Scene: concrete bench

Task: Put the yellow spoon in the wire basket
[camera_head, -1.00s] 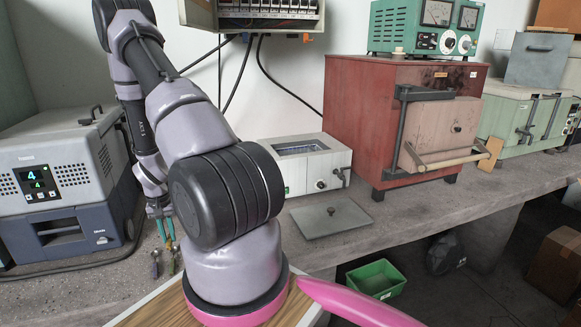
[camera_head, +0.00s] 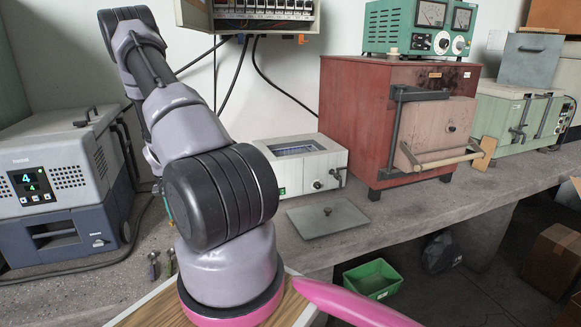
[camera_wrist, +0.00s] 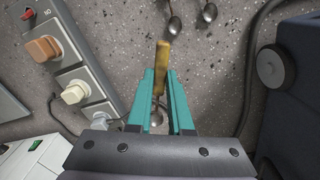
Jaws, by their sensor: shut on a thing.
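The yellow spoon (camera_wrist: 162,58) is in the wrist view, with its yellow handle between the teal fingers of my gripper (camera_wrist: 160,78). My gripper is shut on it, and the handle end sticks out past the fingertips. A metal bowl shows lower down between the fingers. In the head view the gripper is almost wholly hidden behind my own arm, and the spoon cannot be made out there. I see no wire basket in either current view.
Two other spoons lie on the concrete bench, one darker (camera_head: 153,265) and one beside it (camera_head: 171,262). A grey-blue device (camera_head: 60,190) stands left. A white bath (camera_head: 300,165), a flat lid (camera_head: 328,218) and a red furnace (camera_head: 350,130) stand right. A power strip (camera_wrist: 75,70) shows close by.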

